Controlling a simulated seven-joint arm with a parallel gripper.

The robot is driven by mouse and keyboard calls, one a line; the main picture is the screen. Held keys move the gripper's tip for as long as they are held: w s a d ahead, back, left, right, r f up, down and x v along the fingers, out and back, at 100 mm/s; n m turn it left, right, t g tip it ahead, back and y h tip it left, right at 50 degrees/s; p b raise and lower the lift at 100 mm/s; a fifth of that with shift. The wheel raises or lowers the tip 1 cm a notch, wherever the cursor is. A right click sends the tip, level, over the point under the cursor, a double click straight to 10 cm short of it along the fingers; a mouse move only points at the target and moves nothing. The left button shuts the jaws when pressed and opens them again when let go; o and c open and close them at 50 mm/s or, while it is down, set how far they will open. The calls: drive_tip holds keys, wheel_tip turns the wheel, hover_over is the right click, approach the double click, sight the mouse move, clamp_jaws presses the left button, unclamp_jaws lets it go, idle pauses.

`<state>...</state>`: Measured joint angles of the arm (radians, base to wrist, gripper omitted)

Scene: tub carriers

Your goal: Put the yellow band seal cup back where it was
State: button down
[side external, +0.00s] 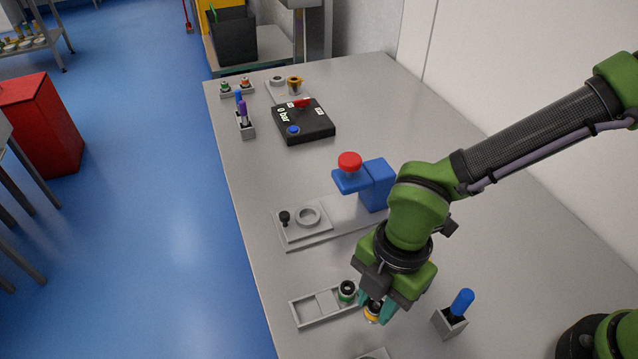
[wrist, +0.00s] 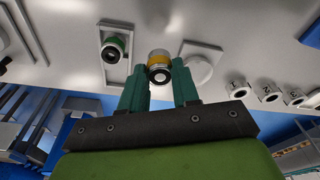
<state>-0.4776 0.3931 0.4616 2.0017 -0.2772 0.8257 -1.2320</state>
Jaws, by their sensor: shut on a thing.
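The yellow band seal cup (side external: 372,311) is a small pale cup with a yellow band and a dark centre. My gripper (side external: 377,308) is shut on it, with teal fingers on either side. In the wrist view the cup (wrist: 160,65) shows between the fingertips (wrist: 160,82). A grey tray (side external: 318,306) with compartments lies just left of the gripper in the side view. A green band cup (side external: 347,291) stands in its right part, and the compartments to its left look empty. The tray's right end is partly hidden by the gripper, so I cannot tell whether the held cup touches it.
A grey holder with a blue-handled tool (side external: 461,302) stands right of my gripper. A blue press with a red knob (side external: 372,183) stands on a grey plate behind. A black gauge box (side external: 303,122) lies farther back. The table's left edge (side external: 246,227) is near the tray.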

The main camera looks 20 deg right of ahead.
drive_tip(key=w+a, duration=0.4)
drive_tip(key=a, duration=0.1)
drive_tip(key=w+a+f, duration=0.1)
drive_tip(key=w+a, duration=0.1)
drive_tip(key=a, duration=0.1)
drive_tip(key=shift+a, duration=0.2)
drive_tip(key=shift+w, duration=0.1)
drive_tip(key=shift+f, duration=1.75)
drive_tip(key=c, duration=0.8)
unclamp_jaws()
drive_tip(key=shift+f, duration=0.15)
